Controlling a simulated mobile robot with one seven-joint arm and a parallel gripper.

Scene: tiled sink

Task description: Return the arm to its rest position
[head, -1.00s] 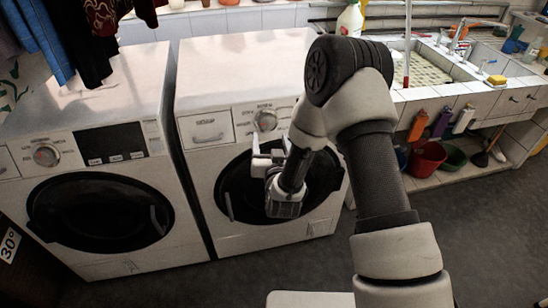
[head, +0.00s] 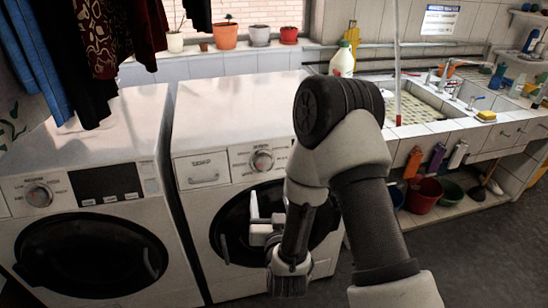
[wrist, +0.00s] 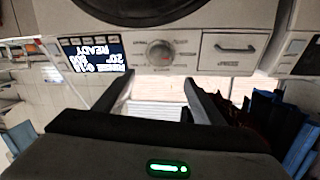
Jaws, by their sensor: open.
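My gripper (head: 264,218) is in front of the right washing machine (head: 236,118), near its round dark door (head: 236,232). The gripper is empty. In the wrist view, my gripper's (wrist: 159,92) two dark fingers stand apart with nothing between them. That view is upside down and shows the machine's knob (wrist: 160,53), lit display (wrist: 92,55) and drawer (wrist: 228,47). My arm is bent, with its elbow high in the middle of the head view, and hides part of the machine's right side.
A second washing machine (head: 92,215) stands at the left. Clothes (head: 100,40) hang above it. A tiled sink (head: 425,104) is at the right, with a red bucket (head: 423,194) below. Potted plants (head: 224,35) line the windowsill. Dark floor (head: 470,260) at the lower right is clear.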

